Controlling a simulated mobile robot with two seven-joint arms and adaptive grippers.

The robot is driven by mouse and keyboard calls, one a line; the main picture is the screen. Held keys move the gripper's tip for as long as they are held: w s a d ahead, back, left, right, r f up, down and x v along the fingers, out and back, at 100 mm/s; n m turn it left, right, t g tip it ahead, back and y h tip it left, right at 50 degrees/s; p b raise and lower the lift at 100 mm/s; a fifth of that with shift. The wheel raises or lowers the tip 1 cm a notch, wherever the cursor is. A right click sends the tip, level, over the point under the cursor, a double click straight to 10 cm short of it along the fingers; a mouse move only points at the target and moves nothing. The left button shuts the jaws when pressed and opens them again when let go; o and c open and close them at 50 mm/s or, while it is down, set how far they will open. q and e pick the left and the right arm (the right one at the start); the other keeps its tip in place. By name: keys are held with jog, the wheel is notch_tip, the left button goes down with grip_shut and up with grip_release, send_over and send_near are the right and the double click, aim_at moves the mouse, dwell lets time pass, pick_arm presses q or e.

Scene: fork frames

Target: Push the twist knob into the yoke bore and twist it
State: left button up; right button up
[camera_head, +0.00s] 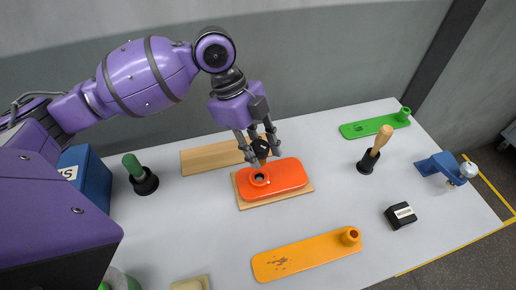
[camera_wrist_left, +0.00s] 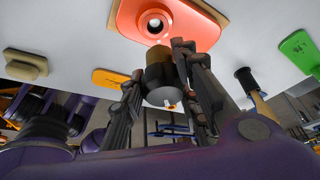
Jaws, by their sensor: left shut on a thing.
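The twist knob (camera_head: 261,147) is a short cylinder with a black part and a tan part. My left gripper (camera_head: 261,150) is shut on it and holds it just behind the bore of the red-orange yoke plate (camera_head: 288,174). The plate lies on a thin wooden board (camera_head: 246,204), and its round bore (camera_head: 259,178) has a raised collar. In the left wrist view, the knob (camera_wrist_left: 160,75) sits between the fingers, apart from the open bore (camera_wrist_left: 155,23) in the picture. The exact gap is hard to judge.
An orange plate (camera_head: 300,258) lies in front and a green plate (camera_head: 370,127) at the back right. Handles stand in black holders at left (camera_head: 144,183) and right (camera_head: 368,163). A blue bracket (camera_head: 440,164) and black box (camera_head: 400,215) sit at right. A wooden board (camera_head: 205,158) lies behind.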

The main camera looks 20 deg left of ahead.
pick_arm(q)
jog(key=shift+f, duration=0.9)
notch_tip(320, 180, down, 2)
jog(key=shift+f+b, duration=0.25)
jog(key=shift+b, duration=0.25)
jog(key=shift+f, duration=0.8)
pick_arm(e)
jog(key=shift+d+f, duration=0.25)
jog(key=shift+f, duration=0.3)
jog(key=shift+s+a+f, duration=0.1)
jog(key=shift+s+f, duration=0.05)
jog(key=shift+s, duration=0.1)
pick_arm(q)
jog(key=shift+f+b, duration=0.45)
jog(key=shift+f, duration=0.55)
pick_arm(e)
jog(key=shift+s+a+f, duration=0.15)
jog(key=shift+s+f, duration=0.15)
jog(key=shift+f, duration=0.1)
pick_arm(q)
jog(key=shift+r, duration=0.15)
pick_arm(e)
jog(key=shift+w+r, duration=0.1)
pick_arm(q)
jog(key=shift+r+p, duration=0.55)
jog(key=shift+r, duration=0.15)
pick_arm(e)
jog(key=shift+w+d+r, duration=0.25)
jog(key=shift+w+r, duration=0.4)
jog(key=shift+r, duration=0.25)
